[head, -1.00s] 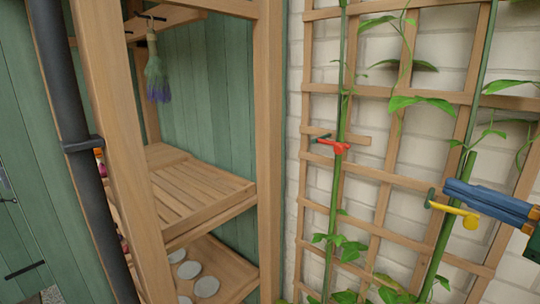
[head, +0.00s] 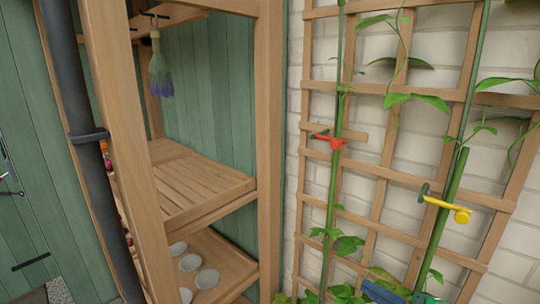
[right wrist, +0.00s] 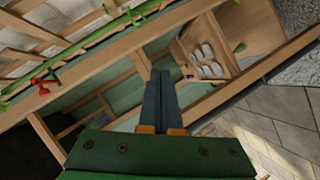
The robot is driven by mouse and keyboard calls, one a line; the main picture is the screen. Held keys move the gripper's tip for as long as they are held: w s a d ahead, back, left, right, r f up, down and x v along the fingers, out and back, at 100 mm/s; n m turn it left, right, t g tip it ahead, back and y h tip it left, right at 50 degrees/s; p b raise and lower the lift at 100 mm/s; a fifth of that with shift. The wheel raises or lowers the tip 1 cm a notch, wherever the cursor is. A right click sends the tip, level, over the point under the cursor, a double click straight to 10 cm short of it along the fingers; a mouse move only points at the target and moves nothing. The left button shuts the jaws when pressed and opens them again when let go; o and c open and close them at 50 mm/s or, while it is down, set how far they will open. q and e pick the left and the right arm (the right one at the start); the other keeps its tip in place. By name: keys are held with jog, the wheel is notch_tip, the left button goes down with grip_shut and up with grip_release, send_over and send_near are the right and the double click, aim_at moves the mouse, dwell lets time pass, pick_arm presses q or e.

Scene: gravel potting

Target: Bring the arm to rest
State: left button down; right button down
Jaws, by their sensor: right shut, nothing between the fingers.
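My right gripper (right wrist: 160,78) is shut and empty in the right wrist view. In the head view part of it (head: 385,291) shows at the bottom edge, low in front of the trellis and well below the clips. A yellow clip (head: 446,208) with a green lever sits at the thick green cane on the right. A red clip (head: 329,140) sits at the thinner cane to its left and also shows in the right wrist view (right wrist: 43,86). My left gripper is not in view.
A wooden trellis (head: 385,176) with climbing stems stands against a white brick wall. Left of it is a wooden shelf unit (head: 268,150) with a slatted shelf and several pale round dishes below. A dark pipe (head: 82,134) runs up its left side.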

jog(key=s+a+f+m+g+h, duration=0.25)
jog(key=s+f+m, duration=0.2)
jog(key=f, duration=0.55)
jog(key=s+f+m+g+h, duration=0.25)
jog(key=s+f+m, duration=0.3)
jog(key=s, duration=0.35)
jog(key=s+f+m+g+h, duration=0.1)
jog(key=s+f+m+g, duration=0.35)
jog(key=s+f, duration=0.3)
jog(key=s+f+g, duration=0.1)
jog(key=s+f, duration=0.1)
jog(key=f, duration=0.6)
jog(key=s+f, duration=0.2)
jog(key=f, duration=0.7)
jog(key=s+d+f+g, duration=0.1)
jog(key=s+f, duration=0.7)
jog(key=s, duration=0.2)
jog(key=shift+s+d, duration=0.15)
jog(key=shift+s, duration=0.15)
jog(key=shift+f, duration=0.1)
